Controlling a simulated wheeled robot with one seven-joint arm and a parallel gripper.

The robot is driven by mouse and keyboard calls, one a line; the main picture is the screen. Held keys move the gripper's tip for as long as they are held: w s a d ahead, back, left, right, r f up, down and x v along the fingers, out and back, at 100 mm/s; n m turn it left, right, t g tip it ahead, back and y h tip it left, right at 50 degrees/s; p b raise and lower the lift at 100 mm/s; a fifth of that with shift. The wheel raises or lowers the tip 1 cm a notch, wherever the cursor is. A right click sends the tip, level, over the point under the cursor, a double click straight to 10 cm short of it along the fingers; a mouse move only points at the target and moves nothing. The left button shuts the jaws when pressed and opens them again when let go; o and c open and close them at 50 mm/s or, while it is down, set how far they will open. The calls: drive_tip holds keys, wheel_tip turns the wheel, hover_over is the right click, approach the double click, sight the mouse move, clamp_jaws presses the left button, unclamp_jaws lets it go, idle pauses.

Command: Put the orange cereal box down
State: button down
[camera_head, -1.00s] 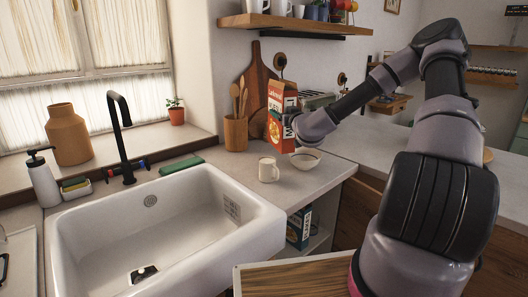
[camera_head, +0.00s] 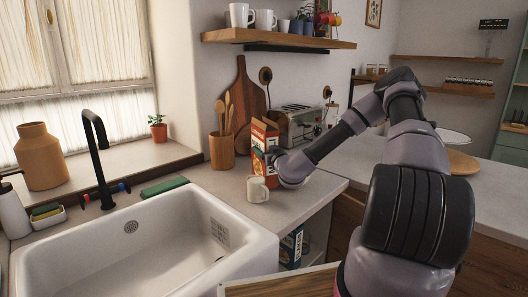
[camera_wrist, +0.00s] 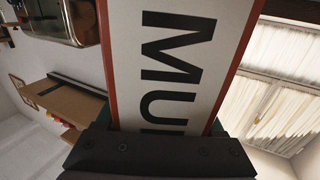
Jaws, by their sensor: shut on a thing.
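The orange cereal box (camera_head: 264,138) stands roughly upright over the counter, right of the utensil pot and behind the white mug (camera_head: 258,189). My gripper (camera_head: 275,157) is shut on it from the right side. The lower part of the box is partly hidden by my gripper and the mug, so I cannot tell whether its base touches the counter. In the wrist view the box's white side (camera_wrist: 180,70) with large dark letters and orange edges fills the middle, up against my gripper (camera_wrist: 160,135).
A utensil pot (camera_head: 222,151) and a wooden board (camera_head: 243,95) stand left of and behind the box. A toaster (camera_head: 298,124) is behind it to the right. The sink (camera_head: 130,245) lies front left. A shelf (camera_head: 275,38) with mugs hangs above.

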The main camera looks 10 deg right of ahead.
drive_tip(key=shift+f, duration=0.25)
unclamp_jaws()
drive_tip(key=shift+f, duration=0.1)
